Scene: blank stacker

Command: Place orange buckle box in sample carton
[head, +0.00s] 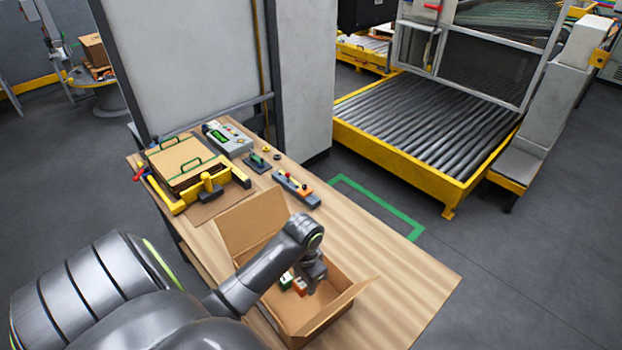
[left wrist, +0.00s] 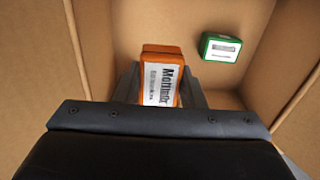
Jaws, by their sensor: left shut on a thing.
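The sample carton (head: 335,317) is an open cardboard box on the wooden table, with its flaps spread. My left gripper (head: 311,284) reaches down inside it. In the left wrist view my left gripper (left wrist: 160,92) is shut on the orange buckle box (left wrist: 158,53), which has a white printed label facing the camera. The orange box also shows in the head view (head: 300,286), partly hidden by the gripper. The carton's inner walls (left wrist: 110,30) surround the box in the wrist view. Whether the box touches the carton floor I cannot tell. My right gripper is not in view.
A green box (left wrist: 221,47) lies in the carton, right of the orange box in the wrist view. A yellow clamp fixture with cardboard blanks (head: 180,160), a grey control box (head: 228,139) and small switch units stand farther back. The table's right part (head: 410,280) is clear.

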